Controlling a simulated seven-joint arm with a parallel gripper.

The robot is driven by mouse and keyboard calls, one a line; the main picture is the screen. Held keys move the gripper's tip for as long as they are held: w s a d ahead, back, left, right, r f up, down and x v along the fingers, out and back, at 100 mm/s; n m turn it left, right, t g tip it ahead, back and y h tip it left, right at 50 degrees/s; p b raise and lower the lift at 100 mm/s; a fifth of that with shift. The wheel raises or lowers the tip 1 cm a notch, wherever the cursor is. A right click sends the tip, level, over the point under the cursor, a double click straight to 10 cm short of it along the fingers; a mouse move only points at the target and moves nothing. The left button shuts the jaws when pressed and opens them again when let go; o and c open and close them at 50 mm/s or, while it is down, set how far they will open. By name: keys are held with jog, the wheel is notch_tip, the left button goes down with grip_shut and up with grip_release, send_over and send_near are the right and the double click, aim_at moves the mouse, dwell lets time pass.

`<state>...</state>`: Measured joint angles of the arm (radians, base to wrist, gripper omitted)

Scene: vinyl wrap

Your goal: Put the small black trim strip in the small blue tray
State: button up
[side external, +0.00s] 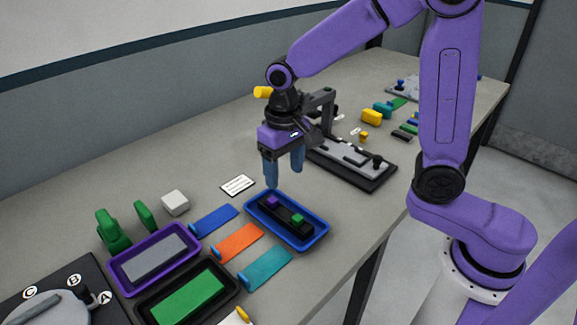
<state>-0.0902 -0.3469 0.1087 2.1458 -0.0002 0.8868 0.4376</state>
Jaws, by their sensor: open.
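The small blue tray (271,229) lies on the table near the middle of the side external view. A black strip (284,212) lies inside it, with a small purple block (272,202) and a small green block (298,218) on it. My gripper (284,178) points down above the tray's far left end. Its blue fingers are apart, with nothing visible between them. Another small dark strip (401,136) lies farther back on the right, among colored pieces. I cannot tell for sure which dark piece is the trim strip.
Blue (214,221), orange (238,243) and teal (265,268) strips lie left of and in front of the tray. A purple tray (113,268) and a black tray (142,308) stand farther left. A dark fixture (378,181) stands behind my gripper.

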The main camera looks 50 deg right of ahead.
jog(key=shift+r, duration=0.25)
jog(key=shift+s, duration=0.1)
jog(key=s+d+n, duration=0.4)
jog(key=s+n, duration=0.2)
jog(key=s, duration=0.5)
jog(key=s+d+n, duration=0.4)
jog(key=s+n, duration=0.2)
jog(key=s, duration=0.5)
jog(key=shift+s+r+n, duration=0.25)
jog(key=shift+r+n, duration=0.05)
jog(key=shift+r, duration=0.1)
